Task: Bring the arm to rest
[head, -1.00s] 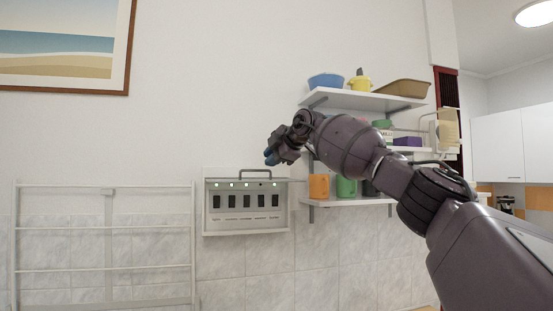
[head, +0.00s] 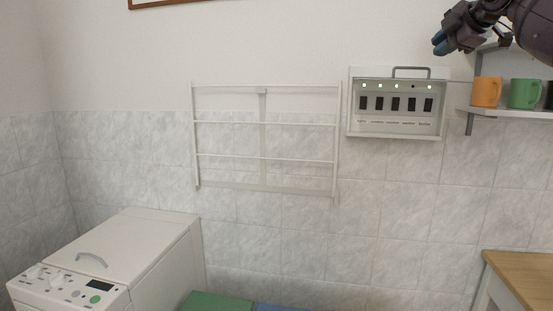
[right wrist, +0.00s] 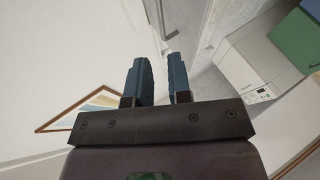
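My right gripper (head: 438,43) is raised at the top right of the head view, in front of the wall and above the right end of a switch box. In the right wrist view, its two blue fingers (right wrist: 158,60) are parallel with a narrow gap between them. Nothing shows in the gap, so it is partly open and empty. Most of my right arm is outside the head view. My left arm and gripper are not in view.
The white switch box (head: 395,133) is on the wall. A white drying rack (head: 264,124) hangs left of it. A shelf (head: 515,112) holds an orange mug (head: 486,91) and a green mug (head: 524,93). A washing machine (head: 125,247) stands lower left, a wooden counter (head: 525,275) lower right.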

